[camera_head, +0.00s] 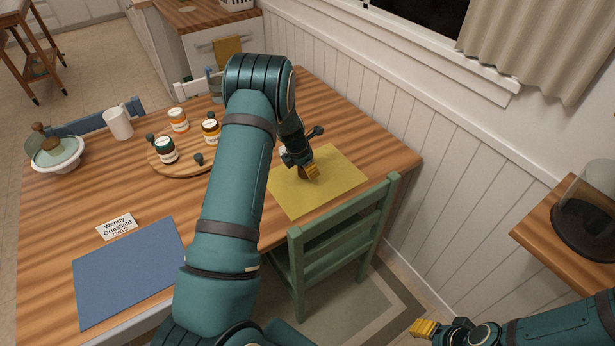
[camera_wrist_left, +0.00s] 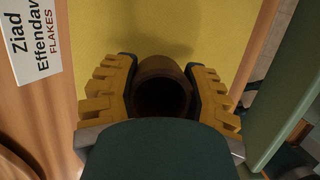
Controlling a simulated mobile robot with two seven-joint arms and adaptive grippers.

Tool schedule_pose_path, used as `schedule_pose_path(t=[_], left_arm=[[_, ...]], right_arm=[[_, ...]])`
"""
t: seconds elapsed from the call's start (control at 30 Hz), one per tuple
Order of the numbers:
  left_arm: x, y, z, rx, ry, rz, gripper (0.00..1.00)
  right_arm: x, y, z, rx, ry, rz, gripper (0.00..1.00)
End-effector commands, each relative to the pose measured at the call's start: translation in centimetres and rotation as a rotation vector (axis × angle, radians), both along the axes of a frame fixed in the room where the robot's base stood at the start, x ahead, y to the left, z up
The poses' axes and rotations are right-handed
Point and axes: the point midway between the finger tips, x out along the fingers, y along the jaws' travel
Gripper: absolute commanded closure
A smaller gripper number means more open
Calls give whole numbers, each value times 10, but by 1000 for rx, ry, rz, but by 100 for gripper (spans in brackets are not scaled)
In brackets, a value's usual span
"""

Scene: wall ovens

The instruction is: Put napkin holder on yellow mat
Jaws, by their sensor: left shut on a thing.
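The yellow mat (camera_head: 337,184) lies on the wooden table near its right end; it fills much of the left wrist view (camera_wrist_left: 150,25). My left gripper (camera_head: 306,172) is over the mat. Its yellow-padded fingers (camera_wrist_left: 163,95) are shut on a dark brown, hollow, round piece, the napkin holder (camera_wrist_left: 163,84). The holder's open end faces the wrist camera, and a shadow falls on the mat beside it. Whether it touches the mat is unclear. My right gripper (camera_head: 424,328) is at the lower right, away from the table; its finger opening is unclear.
A green chair (camera_head: 340,235) stands against the table's near side by the mat. A name card (camera_wrist_left: 32,42) lies beside the mat. A blue mat (camera_head: 130,270), a round board with jars (camera_head: 178,166), a white mug (camera_head: 118,123) and a bowl (camera_head: 58,157) are further left.

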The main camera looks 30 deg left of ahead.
Motion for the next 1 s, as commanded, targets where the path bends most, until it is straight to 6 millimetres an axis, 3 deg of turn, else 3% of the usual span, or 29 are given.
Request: schedule_pose_path(t=[0.23, 0.63, 0.67, 0.73, 1.0], left_arm=[[-1, 0, -33, -1, 3, 0, 89], [0, 0, -37, 0, 0, -1, 89], [0, 0, -37, 0, 0, -1, 48], [0, 0, -37, 0, 0, -1, 23], [0, 0, -36, -1, 0, -1, 23]], right_arm=[[-2, 0, -7, 1, 5, 4, 53], [-3, 1, -9, 2, 7, 5, 53], [-3, 0, -9, 2, 8, 5, 53], [-3, 1, -8, 2, 8, 5, 53], [-3, 1, -8, 2, 8, 5, 53]])
